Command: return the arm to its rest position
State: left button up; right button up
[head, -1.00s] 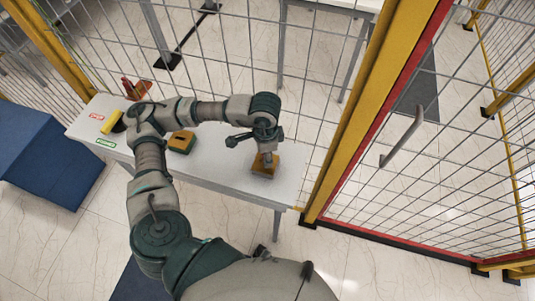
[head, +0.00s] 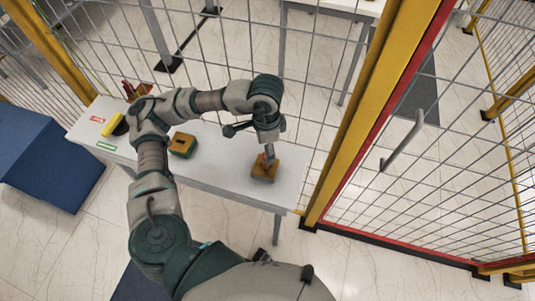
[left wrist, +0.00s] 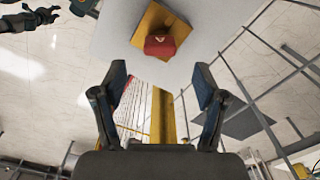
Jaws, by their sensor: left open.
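My left arm reaches across the white table (head: 228,172) in the head view, with my left gripper (head: 268,148) above the table's right end. Just below it is a yellow block (head: 264,172) with a red piece on it. In the left wrist view, my left gripper (left wrist: 160,75) is open and empty, its two dark fingers spread apart. The yellow block (left wrist: 148,22) and the red piece (left wrist: 160,45) lie beyond the fingertips, apart from them. My right gripper cannot be made out.
A second yellow block (head: 183,144) with a dark top sits mid-table. A yellow-and-black item (head: 121,125) and red items (head: 130,92) stand at the left end. A mesh fence with yellow posts (head: 372,110) runs behind and right. A blue box (head: 45,160) stands left.

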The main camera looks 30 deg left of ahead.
pick_arm(q)
notch_tip(320, 180, up, 6)
jog(key=shift+f, duration=0.1)
